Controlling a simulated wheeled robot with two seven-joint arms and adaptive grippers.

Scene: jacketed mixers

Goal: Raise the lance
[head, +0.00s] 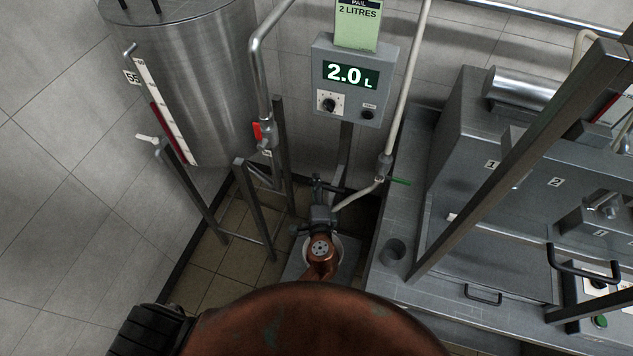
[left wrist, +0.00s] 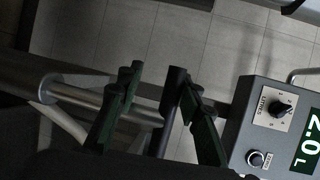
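My left gripper (head: 318,190) reaches down beside the dosing stand in the head view, with my copper-coloured wrist behind it. In the left wrist view the gripper (left wrist: 160,85) has its two dark green fingers apart. A short black handle (left wrist: 174,88) stands between them, nearer the right finger, with a clear gap to the left finger. It seems to belong to the lance; a bright metal tube (left wrist: 75,95) lies behind. In the head view the lance is mostly hidden by my gripper and wrist. A pale round rim shows around my wrist, partly hidden. My right gripper is not in view.
The display box (head: 352,85) reads 2.0 L, below a green 2 LITRES card (head: 358,24). A steel tank (head: 190,70) stands left. A white hose (head: 360,193) runs from the green-handled valve (head: 385,167). A steel bench (head: 400,215) with machines and slanting bars is right.

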